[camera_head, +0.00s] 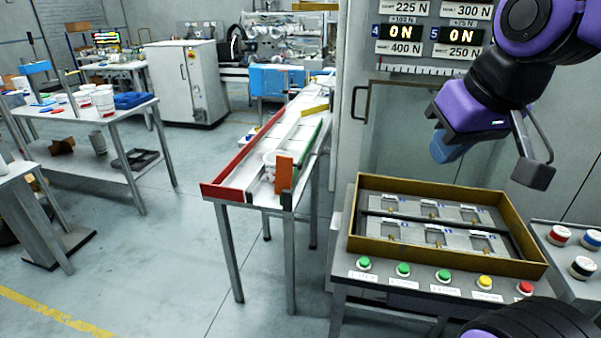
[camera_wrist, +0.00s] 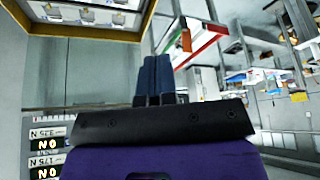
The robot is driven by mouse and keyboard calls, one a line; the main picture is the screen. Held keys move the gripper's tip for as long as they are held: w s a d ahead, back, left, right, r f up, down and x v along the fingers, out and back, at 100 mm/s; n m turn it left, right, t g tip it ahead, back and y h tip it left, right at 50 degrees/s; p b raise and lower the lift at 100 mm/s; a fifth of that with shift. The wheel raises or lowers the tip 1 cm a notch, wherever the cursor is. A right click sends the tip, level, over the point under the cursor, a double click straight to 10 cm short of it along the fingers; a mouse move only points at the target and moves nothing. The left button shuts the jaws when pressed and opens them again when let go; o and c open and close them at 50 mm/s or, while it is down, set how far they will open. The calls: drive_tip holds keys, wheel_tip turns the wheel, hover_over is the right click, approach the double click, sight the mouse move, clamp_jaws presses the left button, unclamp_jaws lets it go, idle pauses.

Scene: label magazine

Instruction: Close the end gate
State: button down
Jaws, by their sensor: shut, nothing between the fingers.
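An orange upright plate (camera_head: 285,172), which looks like the end gate, stands at the near end of a narrow rail table (camera_head: 262,198). It stands toward the right side, by the green rail (camera_head: 312,148); I cannot tell whether it is open or closed. A white round container (camera_head: 269,158) is just behind it, partly hidden. My gripper (camera_head: 440,148) is up at the right, above the tray bench and well apart from the plate. Its blue fingers (camera_wrist: 155,75) are shut and empty in the wrist view. The orange plate also shows there (camera_wrist: 186,40), upside down.
A red rail (camera_head: 240,165) runs along the table's left side. A brown-rimmed tray (camera_head: 352,215) with metal fixtures and several coloured buttons stands right of the table. A grey cabinet with a handle (camera_head: 357,103) is behind the tray. The floor (camera_head: 170,245) left of the table is clear.

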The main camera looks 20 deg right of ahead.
drive_tip(key=w+f+m+g+y, duration=0.1)
drive_tip(key=w+f+y, duration=0.1)
drive_tip(key=w, duration=1.1)
drive_tip(key=w+f+m+g+y, duration=0.1)
drive_tip(key=w+f+y, duration=0.15)
drive_tip(key=w, duration=1.05)
drive_tip(key=w+d+f+m+t+y, duration=0.15)
drive_tip(key=w+d+f, duration=0.25)
drive_tip(key=w+f, duration=0.65)
drive_tip(key=w+d+f+m+y, duration=0.2)
drive_tip(key=w+d+f+m, duration=0.15)
drive_tip(key=w+f, duration=0.7)
drive_tip(key=w+a+f, duration=0.5)
drive_tip(key=w+a, duration=0.1)
drive_tip(key=a, duration=0.3)
drive_tip(key=shift+a+f+n, duration=0.25)
drive_tip(key=shift+f+n, duration=0.05)
drive_tip(key=shift+f, duration=0.1)
